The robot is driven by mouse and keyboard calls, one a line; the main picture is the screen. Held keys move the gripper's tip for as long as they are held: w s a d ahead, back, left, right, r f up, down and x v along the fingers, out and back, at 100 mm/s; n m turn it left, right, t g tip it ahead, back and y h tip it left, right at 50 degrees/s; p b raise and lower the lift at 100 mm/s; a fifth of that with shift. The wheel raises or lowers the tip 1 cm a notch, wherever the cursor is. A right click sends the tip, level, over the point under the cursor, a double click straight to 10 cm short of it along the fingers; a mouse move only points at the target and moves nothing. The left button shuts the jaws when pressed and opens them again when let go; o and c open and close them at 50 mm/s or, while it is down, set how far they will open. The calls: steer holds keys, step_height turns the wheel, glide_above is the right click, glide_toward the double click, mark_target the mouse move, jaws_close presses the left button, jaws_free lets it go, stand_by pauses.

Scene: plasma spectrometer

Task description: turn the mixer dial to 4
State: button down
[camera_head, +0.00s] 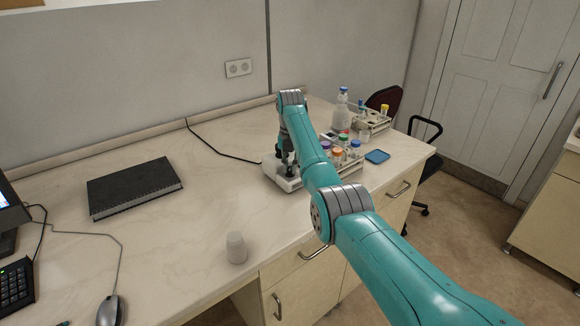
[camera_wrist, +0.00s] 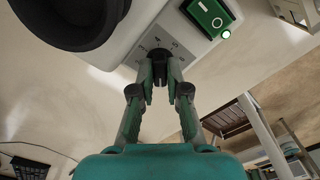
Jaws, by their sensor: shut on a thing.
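My gripper (camera_wrist: 160,70) is shut on the dial, with a fingertip on each side. The dial's pointer is too dark and too covered to read. My gripper (camera_head: 288,168) also shows at the mixer in the head view.
A green switch (camera_wrist: 208,14) and a small lit lamp (camera_wrist: 226,34) sit beside the dial. A round black part (camera_wrist: 65,20) is at the other side. Capped bottles (camera_head: 337,155) stand close to my arm. A white cup (camera_head: 236,248) and black notebook (camera_head: 133,187) are on the bench.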

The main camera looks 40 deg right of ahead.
steer(key=m, duration=0.4)
steer(key=shift+m, duration=0.3)
steer(key=m, duration=1.3)
steer(key=shift+m, duration=0.3)
steer(key=m, duration=1.3)
steer(key=shift+m, duration=1.9)
